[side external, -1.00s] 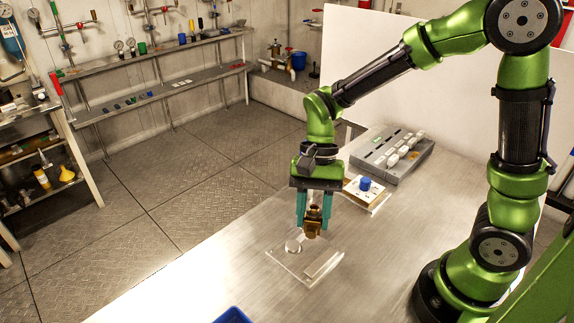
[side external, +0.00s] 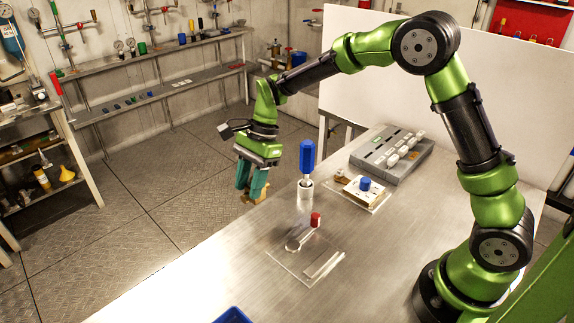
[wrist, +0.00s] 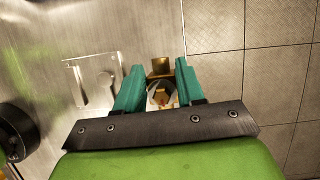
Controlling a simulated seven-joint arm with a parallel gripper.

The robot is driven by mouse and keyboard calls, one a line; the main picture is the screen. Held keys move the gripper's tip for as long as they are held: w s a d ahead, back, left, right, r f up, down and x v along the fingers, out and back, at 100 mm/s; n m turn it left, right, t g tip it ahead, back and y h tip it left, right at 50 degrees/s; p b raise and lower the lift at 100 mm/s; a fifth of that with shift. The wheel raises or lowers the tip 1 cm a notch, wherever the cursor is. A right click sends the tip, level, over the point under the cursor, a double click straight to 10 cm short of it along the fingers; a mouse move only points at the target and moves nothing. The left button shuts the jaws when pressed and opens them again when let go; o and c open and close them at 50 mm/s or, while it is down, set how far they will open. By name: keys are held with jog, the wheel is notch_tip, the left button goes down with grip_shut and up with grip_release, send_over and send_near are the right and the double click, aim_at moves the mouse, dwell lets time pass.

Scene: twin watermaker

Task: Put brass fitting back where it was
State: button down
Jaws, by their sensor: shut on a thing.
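My gripper (side external: 254,196) is shut on the brass fitting (side external: 264,188) and holds it up near the table's left edge in the side view. Most of the fitting is hidden behind the fingers there. In the wrist view the brass fitting (wrist: 161,66) shows between the teal fingertips of my gripper (wrist: 160,85). A clear plate (side external: 281,256) lies on the table, to the right of and nearer than the gripper. A small red cap (side external: 315,219) is at the plate's back edge.
A white block with a blue knob (side external: 365,184) sits on a small plate at right back. Behind it is a grey slotted rack (side external: 392,152). A blue bin (side external: 231,316) is at the front edge. The metal table's (side external: 385,245) right middle is clear.

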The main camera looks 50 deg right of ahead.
jog(key=shift+f, duration=3.6)
jog(key=shift+f, duration=0.15)
jog(key=c, duration=0.7)
grip_release()
